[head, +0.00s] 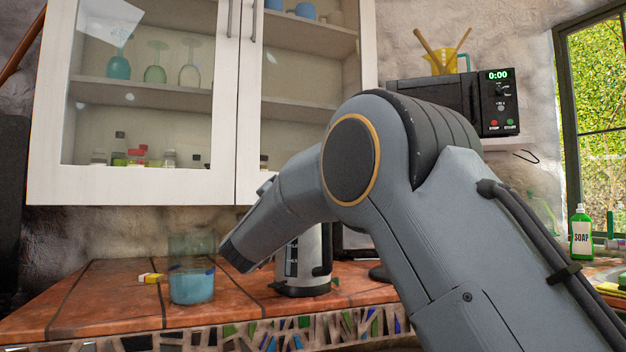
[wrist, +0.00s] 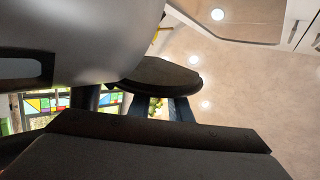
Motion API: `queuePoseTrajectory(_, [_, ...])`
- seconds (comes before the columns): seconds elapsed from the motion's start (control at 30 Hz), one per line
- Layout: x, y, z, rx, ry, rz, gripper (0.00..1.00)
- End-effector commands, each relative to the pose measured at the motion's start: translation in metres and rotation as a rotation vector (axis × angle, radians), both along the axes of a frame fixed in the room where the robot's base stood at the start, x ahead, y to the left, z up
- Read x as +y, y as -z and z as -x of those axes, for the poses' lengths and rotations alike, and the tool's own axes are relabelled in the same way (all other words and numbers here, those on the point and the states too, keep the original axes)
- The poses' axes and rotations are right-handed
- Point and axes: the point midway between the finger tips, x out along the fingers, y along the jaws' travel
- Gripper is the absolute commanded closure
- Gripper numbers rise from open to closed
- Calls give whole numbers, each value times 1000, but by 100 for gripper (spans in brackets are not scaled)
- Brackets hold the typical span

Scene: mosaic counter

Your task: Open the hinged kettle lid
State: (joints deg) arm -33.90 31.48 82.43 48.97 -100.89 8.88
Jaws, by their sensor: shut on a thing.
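The kettle (head: 312,262) stands upright on the counter in the head view, silver with a black base. Its top is hidden behind my arm. In the wrist view its silver body (wrist: 75,35) fills the upper left. A flat black disc, which looks like the kettle lid (wrist: 155,75), shows at the body's edge. My gripper (wrist: 159,98) has its dark fingers at this disc, a gap showing between them, and appears shut on it. The exact contact and the lid's angle cannot be told. In the head view my gripper's fingers are hidden.
A glass with blue contents (head: 192,285) stands on the tiled counter (head: 110,290) left of the kettle, beside a small yellow item (head: 151,278). A glass-fronted cabinet (head: 150,188) hangs above. A black microwave (head: 497,105) is at right, a soap bottle (head: 581,235) below the window.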

Motion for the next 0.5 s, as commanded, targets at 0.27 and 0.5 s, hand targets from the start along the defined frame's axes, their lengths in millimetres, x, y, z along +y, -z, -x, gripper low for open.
queuePoseTrajectory(0.27, [-2,1,0,-6,3,-5,100])
queuePoseTrajectory(0.5, [0,1,0,-4,1,-5,76])
